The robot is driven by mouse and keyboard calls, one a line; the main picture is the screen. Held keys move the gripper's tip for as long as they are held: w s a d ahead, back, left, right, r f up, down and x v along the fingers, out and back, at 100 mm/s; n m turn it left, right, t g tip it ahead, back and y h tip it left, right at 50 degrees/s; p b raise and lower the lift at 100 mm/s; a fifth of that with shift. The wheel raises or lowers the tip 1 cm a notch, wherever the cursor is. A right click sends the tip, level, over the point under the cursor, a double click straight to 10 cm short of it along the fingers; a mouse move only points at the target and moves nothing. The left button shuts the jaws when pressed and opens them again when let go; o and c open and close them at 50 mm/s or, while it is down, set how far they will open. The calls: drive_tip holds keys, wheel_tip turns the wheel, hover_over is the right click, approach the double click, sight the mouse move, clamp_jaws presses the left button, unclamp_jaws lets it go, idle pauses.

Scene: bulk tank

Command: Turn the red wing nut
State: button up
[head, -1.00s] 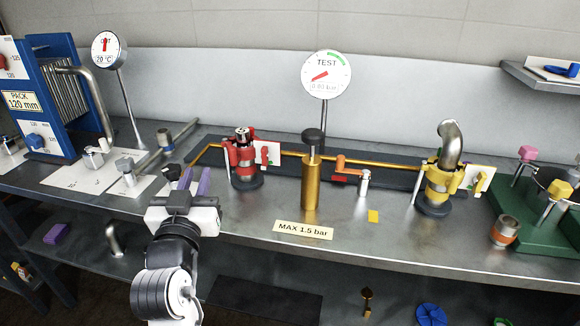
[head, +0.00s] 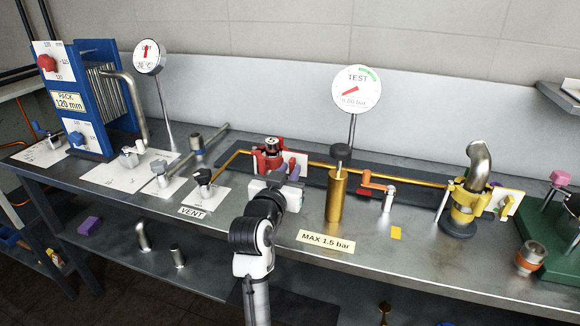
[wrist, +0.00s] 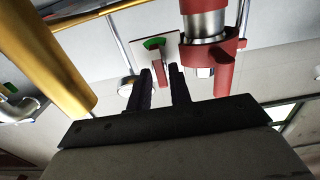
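The red wing nut (wrist: 160,66) shows in the wrist view as a slim red bar in front of a white plate with a green arc (wrist: 152,44). My gripper (wrist: 160,76) is open, its two dark fingers apart with the red bar between their tips; I cannot tell if they touch it. In the head view my gripper (head: 275,183) is in front of the red clamp (head: 268,158), and its fingers and the wing nut are mostly hidden. The clamp also shows in the wrist view (wrist: 227,50), beside the fingers on the right.
A brass cylinder with a dark knob (head: 336,195) stands close to the right of my gripper. An orange-handled valve (head: 376,187) and a yellow clamp (head: 462,212) are further right. A black-knobbed VENT valve (head: 204,180) is to the left. The TEST gauge (head: 356,90) stands behind.

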drive_tip(key=shift+w+d, duration=0.2)
drive_tip(key=shift+w, duration=0.35)
clamp_jaws()
drive_tip(key=shift+n, duration=0.3)
